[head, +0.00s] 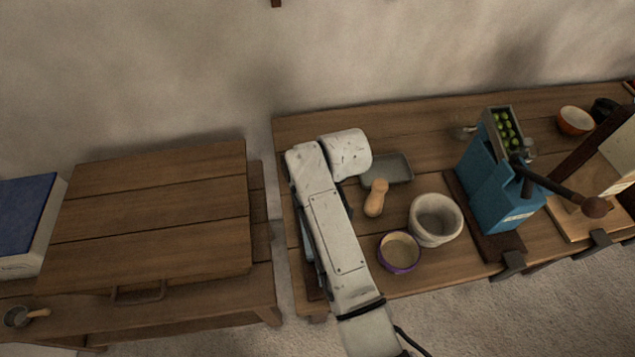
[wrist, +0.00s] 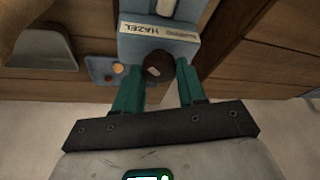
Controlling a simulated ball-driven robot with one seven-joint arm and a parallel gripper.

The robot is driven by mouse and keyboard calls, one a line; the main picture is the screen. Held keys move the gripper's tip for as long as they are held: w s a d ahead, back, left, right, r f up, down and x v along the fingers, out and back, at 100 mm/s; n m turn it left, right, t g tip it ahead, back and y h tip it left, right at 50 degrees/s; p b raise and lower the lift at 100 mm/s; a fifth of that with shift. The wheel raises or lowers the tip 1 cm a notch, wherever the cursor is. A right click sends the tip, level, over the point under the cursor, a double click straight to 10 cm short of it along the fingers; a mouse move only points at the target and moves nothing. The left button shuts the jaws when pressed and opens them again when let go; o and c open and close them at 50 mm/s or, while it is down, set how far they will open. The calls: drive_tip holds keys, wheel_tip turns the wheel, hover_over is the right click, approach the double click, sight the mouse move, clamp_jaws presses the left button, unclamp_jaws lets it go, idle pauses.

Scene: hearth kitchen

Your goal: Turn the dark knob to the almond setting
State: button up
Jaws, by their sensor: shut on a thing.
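In the wrist view, the dark round knob (wrist: 158,66) sits on the front of a blue box (wrist: 187,48). A pale mark shows on the knob's face. A label (wrist: 160,31) reading HAZEL, upside down in this view, is just above the knob. My gripper (wrist: 158,80) has its two green fingers on either side of the knob, shut on it. In the head view, my arm hides the knob, my gripper and most of the box.
A blue press (head: 490,188) with a lever is farther right. A gap separates the left table (head: 150,215).

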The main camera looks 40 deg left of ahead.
drive_tip(key=shift+c, duration=1.3)
drive_tip(key=shift+m, duration=0.3)
drive_tip(key=m, duration=0.1)
drive_tip(key=m+t+h+p, duration=0.1)
drive_tip(key=m, duration=0.1)
drive_tip(key=shift+s+a+m, duration=0.1)
drive_tip(key=shift+s+m, duration=0.05)
drive_tip(key=shift+m, duration=0.15)
drive_tip(key=m, duration=0.2)
drive_tip(key=m+t+h, duration=0.1)
drive_tip(key=m, duration=0.1)
drive_tip(key=shift+a+f+m+b, duration=0.1)
drive_tip(key=shift+f+m+b, duration=0.05)
drive_tip(key=shift+m+b, duration=0.2)
drive_tip(key=m+h+b, duration=0.1)
drive_tip(key=m, duration=0.1)
drive_tip(key=m+t+h+b, duration=0.1)
drive_tip(key=m, duration=0.1)
drive_tip(key=shift+a+m+b, duration=0.15)
drive_tip(key=shift+m+b, duration=0.1)
drive_tip(key=shift+b, duration=0.05)
drive_tip(key=shift+m+h+b, duration=0.9)
drive_tip(key=shift+m+b, duration=0.75)
drive_tip(key=shift+m, duration=0.55)
